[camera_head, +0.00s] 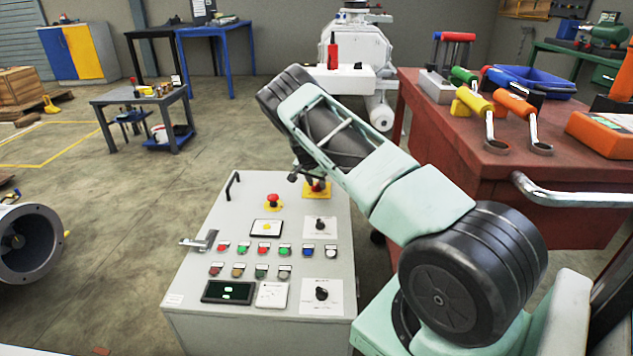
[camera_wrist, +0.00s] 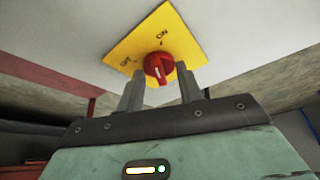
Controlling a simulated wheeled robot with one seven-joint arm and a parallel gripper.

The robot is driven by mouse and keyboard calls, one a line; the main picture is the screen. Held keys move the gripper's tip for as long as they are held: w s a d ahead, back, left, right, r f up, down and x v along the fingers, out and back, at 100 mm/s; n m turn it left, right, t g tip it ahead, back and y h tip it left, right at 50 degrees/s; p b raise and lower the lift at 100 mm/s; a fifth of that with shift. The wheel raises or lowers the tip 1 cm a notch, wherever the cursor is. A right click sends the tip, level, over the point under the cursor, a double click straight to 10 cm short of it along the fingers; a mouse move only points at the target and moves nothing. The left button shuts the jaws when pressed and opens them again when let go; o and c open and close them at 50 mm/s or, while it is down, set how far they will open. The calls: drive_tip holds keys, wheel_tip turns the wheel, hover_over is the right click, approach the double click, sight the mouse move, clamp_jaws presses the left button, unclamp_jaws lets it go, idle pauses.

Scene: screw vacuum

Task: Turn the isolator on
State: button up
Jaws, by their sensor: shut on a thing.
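The isolator is a red rotary knob (camera_wrist: 156,62) on a yellow plate (camera_wrist: 182,42) marked ON and OFF in the wrist view. My gripper (camera_wrist: 159,76) has one finger on each side of the knob and is shut on it. Which label the knob points at is hard to tell. In the head view the isolator's yellow plate (camera_head: 318,194) is at the back right of the grey control cabinet's top (camera_head: 215,265). My gripper (camera_head: 312,180) reaches down over it and partly hides the knob.
A red emergency button (camera_head: 273,199) sits just left of the isolator. A door handle (camera_head: 199,241), push buttons and two black selector knobs (camera_head: 320,224) (camera_head: 321,293) are nearer. A red workbench (camera_head: 440,120) with tools stands right.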

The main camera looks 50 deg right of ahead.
drive_tip(key=m+g+b, duration=0.1)
drive_tip(key=m, duration=0.2)
drive_tip(key=shift+w+f, duration=0.1)
drive_tip(key=shift+m+g, duration=0.3)
drive_tip(key=shift+m, duration=0.1)
drive_tip(key=o, duration=1)
drive_tip(key=p+v, duration=0.3)
drive_tip(key=v, duration=1.4)
drive_tip(key=shift+a+r, duration=0.15)
drive_tip(key=shift+r, duration=0.05)
